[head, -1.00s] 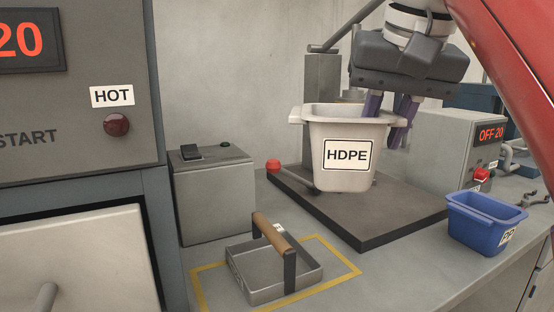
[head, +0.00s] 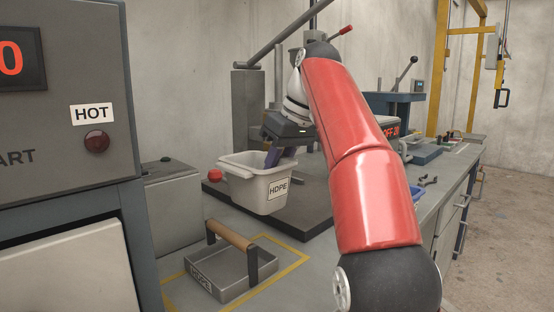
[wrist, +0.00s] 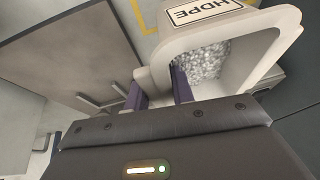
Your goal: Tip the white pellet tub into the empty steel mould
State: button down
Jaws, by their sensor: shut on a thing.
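The white pellet tub (head: 247,188), labelled HDPE, is held by my gripper (head: 274,158) at its rim. It hangs above the dark base plate, behind and right of the mould, and looks roughly upright. In the wrist view the tub (wrist: 163,48) has grey-white pellets (wrist: 204,62) inside, and the purple fingers of my gripper (wrist: 158,92) are on its rim wall. The steel mould (head: 232,283), a shallow square tray with a wooden-grip handle (head: 230,236) and an HDPE label, sits inside the yellow outline on the bench. The part of its inside that shows is empty.
A dark base plate (head: 318,222) with a red-knobbed lever (head: 215,176) lies behind the mould. A grey box (head: 172,215) stands at left, beside the large cabinet marked HOT (head: 70,160).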

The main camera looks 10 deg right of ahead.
aim_at(259, 176)
jog(key=shift+f, duration=2.8)
jog(key=r+t+h+b, duration=0.1)
jog(key=t+h+b, duration=0.1)
jog(key=a+r+n+t+h+b, duration=0.1)
jog(key=t+h+b, duration=0.1)
jog(key=h, duration=0.1)
jog(key=s+r+n+t+h+b, duration=0.1)
jog(key=h+b, duration=0.1)
jog(key=shift+a+r+t+h, duration=0.25)
jog(key=shift+r+t+h, duration=0.05)
jog(key=shift+r+t, duration=0.1)
jog(key=shift+s+a+n+t+h+b, duration=0.2)
jog(key=shift+s+a+t+h+b, duration=0.3)
jog(key=shift+b, duration=0.65)
jog(key=shift+s+a+n+t+h+b, duration=0.1)
jog(key=shift+a+n+t+h+b, duration=0.15)
jog(key=shift+t+h+b, duration=0.7)
jog(key=shift+s+a+b, duration=0.1)
jog(key=shift+a+b, duration=0.05)
jog(key=shift+b, duration=0.25)
jog(key=shift+a+r, duration=0.1)
jog(key=shift+s+a+r+h+b, duration=0.15)
jog(key=shift+r+h+b, duration=0.1)
jog(key=shift+b, duration=0.1)
jog(key=shift+n, duration=0.25)
